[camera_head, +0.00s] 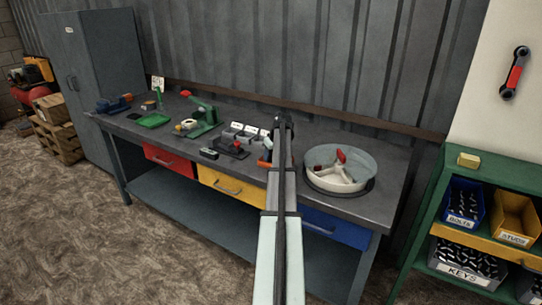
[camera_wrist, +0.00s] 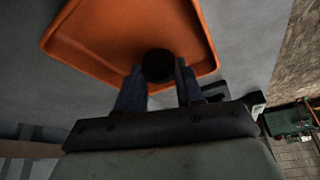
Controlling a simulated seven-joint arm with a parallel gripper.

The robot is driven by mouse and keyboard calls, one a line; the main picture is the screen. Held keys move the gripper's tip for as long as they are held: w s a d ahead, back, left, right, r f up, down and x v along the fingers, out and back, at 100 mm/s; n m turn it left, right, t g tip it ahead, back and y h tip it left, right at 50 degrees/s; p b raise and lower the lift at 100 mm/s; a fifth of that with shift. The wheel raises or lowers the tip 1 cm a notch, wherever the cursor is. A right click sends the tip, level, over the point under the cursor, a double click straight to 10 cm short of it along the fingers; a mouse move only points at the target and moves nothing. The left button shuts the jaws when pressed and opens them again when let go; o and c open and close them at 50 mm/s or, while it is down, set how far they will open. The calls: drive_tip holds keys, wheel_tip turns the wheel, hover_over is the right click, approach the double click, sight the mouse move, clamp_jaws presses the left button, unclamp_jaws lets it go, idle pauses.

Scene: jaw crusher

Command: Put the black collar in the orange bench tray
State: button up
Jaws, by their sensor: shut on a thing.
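The black collar (camera_wrist: 158,66) is a small dark round piece between the two fingertips of my gripper (camera_wrist: 158,84) in the wrist view. My gripper is shut on it. The orange bench tray (camera_wrist: 92,38) fills the upper part of the wrist view, with the collar over its lower middle. I cannot tell whether the collar touches the tray floor. In the head view only a bit of the orange tray (camera_head: 264,163) shows at the left of my arm. My arm hides the rest of it, and the collar is not visible there.
On the grey workbench (camera_head: 160,131), a round grey pan (camera_head: 366,170) stands right of my arm.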

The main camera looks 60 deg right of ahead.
drive_tip(key=shift+f, duration=0.15)
drive_tip(key=o, duration=0.8)
drive_tip(key=v, duration=1.2)
